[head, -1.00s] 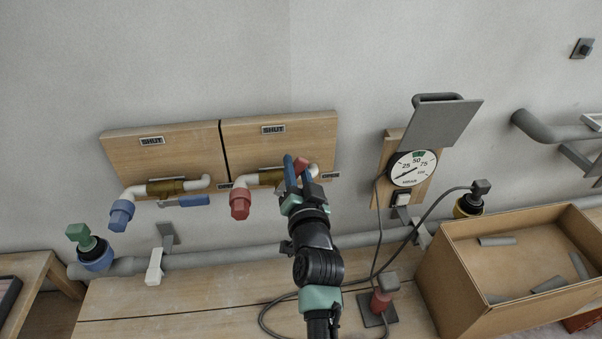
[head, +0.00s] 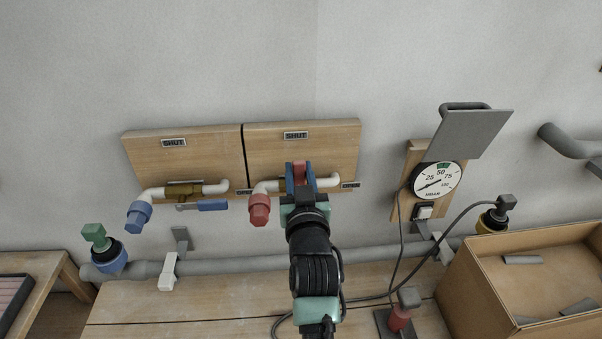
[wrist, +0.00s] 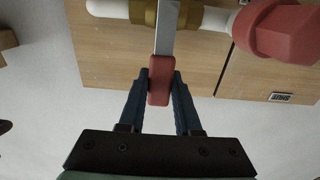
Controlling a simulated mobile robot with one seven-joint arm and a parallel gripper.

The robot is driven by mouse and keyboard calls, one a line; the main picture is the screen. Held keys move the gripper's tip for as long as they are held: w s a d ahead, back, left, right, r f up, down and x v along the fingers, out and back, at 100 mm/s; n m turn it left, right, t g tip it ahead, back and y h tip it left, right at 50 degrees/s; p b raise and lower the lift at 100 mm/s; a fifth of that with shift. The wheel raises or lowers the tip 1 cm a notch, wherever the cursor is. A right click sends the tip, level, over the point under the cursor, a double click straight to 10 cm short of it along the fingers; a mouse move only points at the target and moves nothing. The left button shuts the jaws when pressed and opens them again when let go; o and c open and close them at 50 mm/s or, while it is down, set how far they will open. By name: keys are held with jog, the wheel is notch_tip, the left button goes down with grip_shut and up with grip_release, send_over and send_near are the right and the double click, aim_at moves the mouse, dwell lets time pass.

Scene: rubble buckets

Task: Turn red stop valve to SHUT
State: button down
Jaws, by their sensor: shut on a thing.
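The red stop valve has a brass body (wrist: 145,12) on a white pipe that ends in a red cap (head: 259,210). Its silver lever (wrist: 167,35) stands square across the pipe. The lever's red grip (head: 299,172) points up toward the SHUT plate (head: 296,135) above it; the grip also shows in the wrist view (wrist: 160,82). My gripper (head: 300,178) is shut on this red grip, with a blue finger touching each side; it also shows in the wrist view (wrist: 161,88). My gripper hides most of the valve body in the head view.
A blue-handled valve (head: 212,205) with a blue cap (head: 139,215) sits on the left board, its lever along the pipe. A pressure gauge (head: 437,181) and a grey bracket plate (head: 470,137) stand to the right. A cardboard box (head: 470,290) is at lower right.

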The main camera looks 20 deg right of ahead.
jog(key=shift+f, duration=0.1)
jog(key=c, duration=0.6)
grip_release()
jog(key=shift+s, duration=0.1)
jog(key=b+v, duration=0.1)
jog(key=v, duration=1.1)
jog(key=shift+s+a+b, duration=0.2)
jog(key=shift+s+b, duration=0.1)
jog(key=shift+s, duration=0.1)
jog(key=a+r+n+t+y+p, duration=0.15)
jog(key=a+r, duration=0.25)
jog(key=r, duration=0.7)
jog(key=a+r+t, duration=0.3)
jog(key=r, duration=0.7)
jog(key=s+a+r+n+t+y, duration=0.1)
jog(key=s+a+r, duration=0.3)
jog(key=r, duration=0.6)
jog(key=s+a+r+t+y, duration=0.2)
jog(key=s+a+r+t, duration=0.2)
jog(key=r, duration=0.7)
jog(key=shift+s+a+r+n+p, duration=0.25)
jog(key=shift+s+n+p, duration=0.1)
jog(key=shift+s, duration=0.65)
